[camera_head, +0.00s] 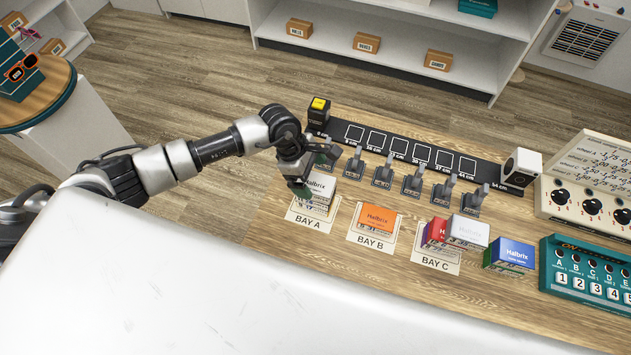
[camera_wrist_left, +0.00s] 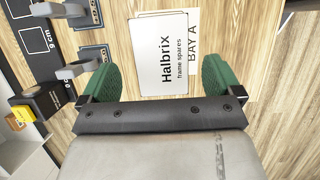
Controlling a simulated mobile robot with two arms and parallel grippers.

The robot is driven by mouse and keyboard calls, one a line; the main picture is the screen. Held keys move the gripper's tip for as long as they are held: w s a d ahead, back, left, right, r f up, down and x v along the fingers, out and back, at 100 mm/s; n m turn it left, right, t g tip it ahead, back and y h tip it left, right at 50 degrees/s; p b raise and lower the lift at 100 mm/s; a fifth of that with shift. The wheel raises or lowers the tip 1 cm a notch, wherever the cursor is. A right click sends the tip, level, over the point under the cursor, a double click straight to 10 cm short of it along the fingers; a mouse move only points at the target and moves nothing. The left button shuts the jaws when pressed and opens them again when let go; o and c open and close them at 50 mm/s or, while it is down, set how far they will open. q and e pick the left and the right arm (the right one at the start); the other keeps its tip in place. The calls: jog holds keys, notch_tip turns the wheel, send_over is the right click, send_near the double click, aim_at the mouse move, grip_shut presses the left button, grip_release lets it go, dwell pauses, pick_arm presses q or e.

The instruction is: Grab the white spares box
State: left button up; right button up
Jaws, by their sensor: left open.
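A white box (camera_head: 321,187) stands at the BAY A card in the camera_head view. In the left wrist view its white top (camera_wrist_left: 163,55) reads "Halbrix frame spares". My left gripper (camera_head: 311,177) is at this box, open, with nothing held. In the wrist view its green fingers (camera_wrist_left: 158,75) show on opposite sides of the box top, with the box between them in the picture. I cannot tell how far down the fingers reach or whether they touch it. Another white box (camera_head: 469,230) stands at BAY C; its small print is unreadable. My right gripper is not in view.
An orange box (camera_head: 378,218) stands at BAY B. A red box (camera_head: 436,232) is beside the white one at BAY C, and a blue box (camera_head: 511,254) is right of it. A black strip with several grey holders (camera_head: 383,172) runs behind the bays. Bare wood (camera_head: 345,262) lies in front.

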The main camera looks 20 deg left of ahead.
aim_at(315, 182)
pick_arm(q)
jog(key=x, duration=0.3)
jog(key=shift+s+d+p, duration=0.1)
jog(key=shift+p, duration=0.25)
jog(key=shift+f, duration=0.1)
jog(key=shift+f+b, duration=0.2)
jog(key=shift+b, duration=0.25)
jog(key=shift+c, duration=0.2)
jog(key=c, duration=1)
jog(key=shift+r, duration=0.1)
